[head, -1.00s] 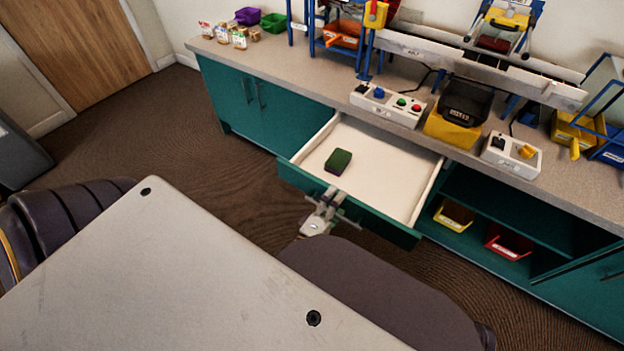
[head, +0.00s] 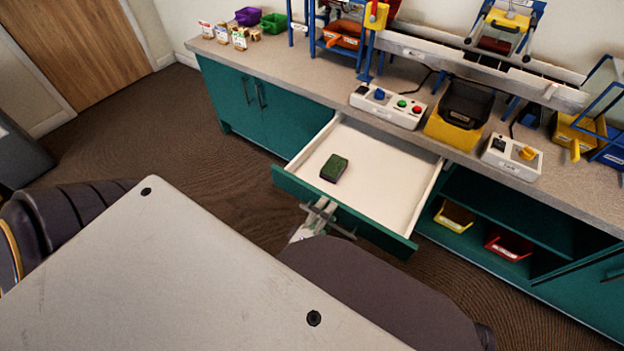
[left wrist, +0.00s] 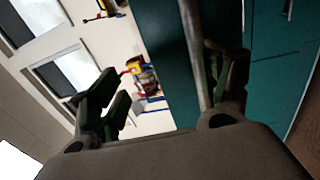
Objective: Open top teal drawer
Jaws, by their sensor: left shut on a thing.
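The top teal drawer (head: 382,236) stands pulled well out of the cabinet, its white inside showing. A dark green block (head: 334,169), perhaps a sponge, lies on the drawer floor toward the left. My left gripper (head: 322,208) is at the middle of the drawer front, shut on its handle bar; the handle is mostly hidden by the fingers. In the left wrist view, the teal drawer front (left wrist: 165,60) is close by the gripper fingers and a grey bar runs between them. My right gripper is not in view.
The counter above carries control boxes (head: 388,105) and a yellow-and-black bin (head: 460,112). Open shelves to the right hold a yellow bin (head: 453,216) and a red bin (head: 508,243).

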